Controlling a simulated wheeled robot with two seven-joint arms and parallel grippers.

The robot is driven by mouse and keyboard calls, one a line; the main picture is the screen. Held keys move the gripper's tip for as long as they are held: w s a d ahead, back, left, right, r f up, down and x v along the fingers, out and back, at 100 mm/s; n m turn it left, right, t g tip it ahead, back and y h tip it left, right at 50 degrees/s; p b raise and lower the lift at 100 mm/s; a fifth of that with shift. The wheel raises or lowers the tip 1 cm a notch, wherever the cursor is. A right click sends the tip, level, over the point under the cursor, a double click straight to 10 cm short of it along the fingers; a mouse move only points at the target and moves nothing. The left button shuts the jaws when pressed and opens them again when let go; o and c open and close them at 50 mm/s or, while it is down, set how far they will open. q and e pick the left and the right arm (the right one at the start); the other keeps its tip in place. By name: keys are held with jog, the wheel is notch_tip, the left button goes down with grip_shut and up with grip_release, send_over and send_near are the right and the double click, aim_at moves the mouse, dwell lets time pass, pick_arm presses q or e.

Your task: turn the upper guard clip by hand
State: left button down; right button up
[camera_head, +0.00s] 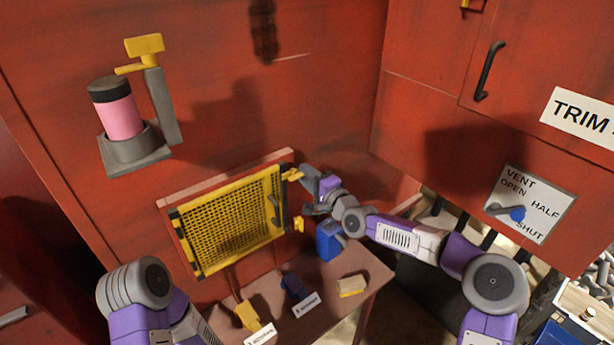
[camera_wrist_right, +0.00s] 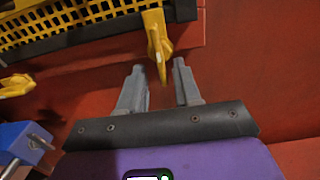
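The yellow mesh guard (camera_head: 232,225) is upright on the red wall and looks closed. Its yellow upper guard clip (camera_head: 292,174) is at the upper right corner. A yellow lower clip (camera_head: 298,224) is below it. My right gripper (camera_head: 307,177) is at the upper clip, coming from the right. In the right wrist view the upper clip (camera_wrist_right: 158,45) points down between the two grey fingertips, with gaps on both sides. The fingers are apart. The lower clip (camera_wrist_right: 15,86) is at the left edge there. My left arm is at the lower left; its gripper is out of view.
A small table (camera_head: 350,305) below holds a yellow block (camera_head: 352,286), a blue part (camera_head: 294,287) and another yellow part (camera_head: 246,315). A blue box-like thing (camera_head: 329,241) is just under my right wrist. A pink canister (camera_head: 118,112) is on the wall.

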jog(key=shift+r, duration=0.1)
jog(key=b+v, duration=0.1)
jog(key=v, duration=0.6)
jog(key=shift+s, duration=0.2)
jog(key=shift+d, duration=0.15)
